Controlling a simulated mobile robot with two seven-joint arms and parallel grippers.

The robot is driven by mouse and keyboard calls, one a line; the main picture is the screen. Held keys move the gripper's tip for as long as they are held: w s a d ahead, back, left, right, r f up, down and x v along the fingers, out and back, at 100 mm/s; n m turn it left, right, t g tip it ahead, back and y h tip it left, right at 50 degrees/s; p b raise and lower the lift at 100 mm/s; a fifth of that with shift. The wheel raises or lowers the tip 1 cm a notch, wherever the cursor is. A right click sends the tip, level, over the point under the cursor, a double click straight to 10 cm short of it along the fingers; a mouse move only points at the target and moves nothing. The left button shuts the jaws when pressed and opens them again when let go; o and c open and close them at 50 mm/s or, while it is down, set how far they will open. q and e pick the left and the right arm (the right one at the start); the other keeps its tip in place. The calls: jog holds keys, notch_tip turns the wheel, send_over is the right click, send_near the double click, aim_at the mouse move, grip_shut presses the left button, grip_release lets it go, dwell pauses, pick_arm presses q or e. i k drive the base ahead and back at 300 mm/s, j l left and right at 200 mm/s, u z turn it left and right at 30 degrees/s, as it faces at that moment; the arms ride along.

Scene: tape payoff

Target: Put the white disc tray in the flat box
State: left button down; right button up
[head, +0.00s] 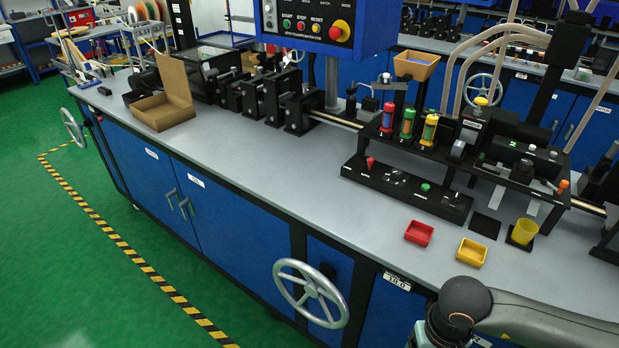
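An open cardboard flat box (165,112) stands on the left part of the grey bench top, its lid raised at the back. The part of its inside that shows looks empty. I cannot make out a white disc tray for certain in this view. Part of my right arm reaches in from the lower right, over the bench's front edge, and its gripper is cut off below the picture. My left gripper is not in view.
A red tray (419,233) and a yellow tray (472,252) lie near the right front edge, beside a yellow cup (524,232). Black machinery (262,98) and a blue control panel (328,25) line the back. The middle front of the bench (270,165) is clear.

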aim_at(162, 111)
jog(key=i+j+u, duration=0.15)
jog(key=i+j, duration=0.5)
jog(key=j, duration=0.35)
jog(key=i+j+u, duration=0.15)
jog(key=i+j, duration=0.55)
jog(key=j, duration=0.25)
jog(key=i+j+u, duration=0.15)
jog(key=i+j, duration=0.55)
jog(key=j, duration=0.1)
